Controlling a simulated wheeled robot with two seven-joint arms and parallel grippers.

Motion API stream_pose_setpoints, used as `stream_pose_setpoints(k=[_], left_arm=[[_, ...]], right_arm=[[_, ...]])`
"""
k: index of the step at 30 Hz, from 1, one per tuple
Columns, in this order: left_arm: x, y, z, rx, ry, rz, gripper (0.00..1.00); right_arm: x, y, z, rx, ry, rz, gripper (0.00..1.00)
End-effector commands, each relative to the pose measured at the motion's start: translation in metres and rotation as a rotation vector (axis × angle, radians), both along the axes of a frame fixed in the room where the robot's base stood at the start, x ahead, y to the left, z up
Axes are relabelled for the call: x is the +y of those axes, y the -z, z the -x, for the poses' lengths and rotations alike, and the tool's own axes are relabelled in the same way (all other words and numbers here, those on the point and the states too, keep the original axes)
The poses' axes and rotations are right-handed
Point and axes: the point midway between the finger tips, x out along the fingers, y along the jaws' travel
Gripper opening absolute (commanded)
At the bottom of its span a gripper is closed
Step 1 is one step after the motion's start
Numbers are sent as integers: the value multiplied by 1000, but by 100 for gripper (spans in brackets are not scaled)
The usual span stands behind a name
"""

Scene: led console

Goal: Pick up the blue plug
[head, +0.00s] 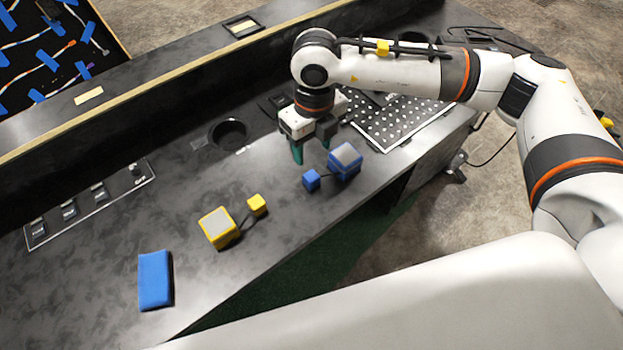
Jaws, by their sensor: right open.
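The blue plug (311,180) is a small blue cube on the dark console top. It sits just left of a larger blue block with a grey top (345,160), and a short dark cable seems to join them. My right gripper (311,152) points down with green-tipped fingers apart and nothing between them. It is just behind the blue plug and to the left of the larger blue block. How high the fingertips are above the console is hard to tell. My left gripper is not in view.
A yellow block with a grey top (217,228) and a small yellow plug (257,204) lie to the left. A blue pad (154,280) lies near the front edge. A perforated metal plate (400,122) is at the right, a round hole (228,134) behind, and a switch panel (90,203) far left.

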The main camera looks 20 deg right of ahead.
Motion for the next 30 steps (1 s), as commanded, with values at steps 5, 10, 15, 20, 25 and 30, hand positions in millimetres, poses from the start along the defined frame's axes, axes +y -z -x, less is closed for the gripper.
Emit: stream_pose_setpoints(k=[5,10,15,20,25,30], left_arm=[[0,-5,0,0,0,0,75],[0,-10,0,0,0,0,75],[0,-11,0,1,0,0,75],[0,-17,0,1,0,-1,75],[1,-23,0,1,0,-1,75],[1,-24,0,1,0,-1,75]], right_arm=[[-7,20,-2,-3,11,32,53],[-6,49,-2,-2,9,29,53],[-5,65,-2,-5,7,27,53],[-2,79,-3,-3,7,27,53],[1,106,-4,-2,8,26,53],[1,118,-4,-4,7,24,53]])
